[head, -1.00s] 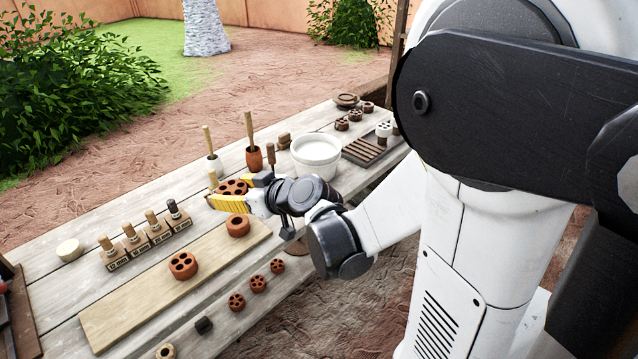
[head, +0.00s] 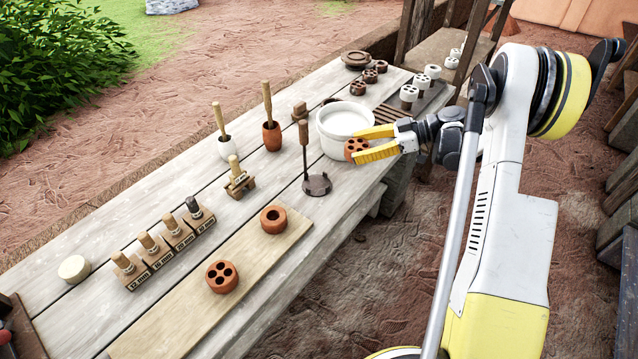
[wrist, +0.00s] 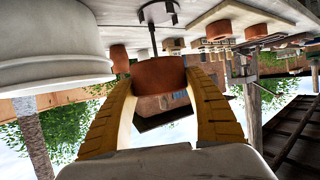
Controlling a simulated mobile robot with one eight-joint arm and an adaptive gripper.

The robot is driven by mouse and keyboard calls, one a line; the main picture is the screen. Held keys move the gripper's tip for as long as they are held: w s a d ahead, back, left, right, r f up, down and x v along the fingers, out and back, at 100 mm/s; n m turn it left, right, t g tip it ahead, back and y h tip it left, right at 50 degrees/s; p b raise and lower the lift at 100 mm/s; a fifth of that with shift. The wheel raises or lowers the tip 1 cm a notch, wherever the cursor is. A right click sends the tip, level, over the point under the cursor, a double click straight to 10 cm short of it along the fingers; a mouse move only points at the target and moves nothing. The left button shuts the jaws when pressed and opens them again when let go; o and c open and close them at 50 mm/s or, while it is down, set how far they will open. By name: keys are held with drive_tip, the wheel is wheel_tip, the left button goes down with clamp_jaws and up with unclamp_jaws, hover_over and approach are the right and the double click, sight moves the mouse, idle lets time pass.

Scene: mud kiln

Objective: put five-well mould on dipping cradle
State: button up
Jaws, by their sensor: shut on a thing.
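My gripper (head: 357,147) is shut on the five-well mould (head: 355,148), a terracotta block with dark wells. It holds the mould in front of the white tub, near the right side of the table. In the wrist view the mould (wrist: 158,73) sits between the two yellow fingers. What looks like the dipping cradle (head: 317,185) stands to the left of my gripper. It has a dark round base, a thin upright rod and a brown handle. In the wrist view its base (wrist: 157,12) shows beyond the mould. The mould is apart from the cradle.
The white tub (head: 341,143) stands just behind the mould and is close on the left in the wrist view. A wooden board (head: 180,312) bears a terracotta ring (head: 273,219) and another holed mould (head: 222,277).

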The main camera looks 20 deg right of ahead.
drive_tip(key=b, duration=0.4)
hover_over(317, 185)
wheel_tip(317, 185, down, 7)
drive_tip(key=shift+w+f, duration=0.1)
drive_tip(key=shift+f+b, duration=1.1)
drive_tip(key=shift+f, duration=0.85)
drive_tip(key=shift+f, duration=0.2)
drive_tip(key=o, duration=1.4)
drive_tip(key=shift+c, duration=0.2)
drive_tip(key=shift+r, duration=0.1)
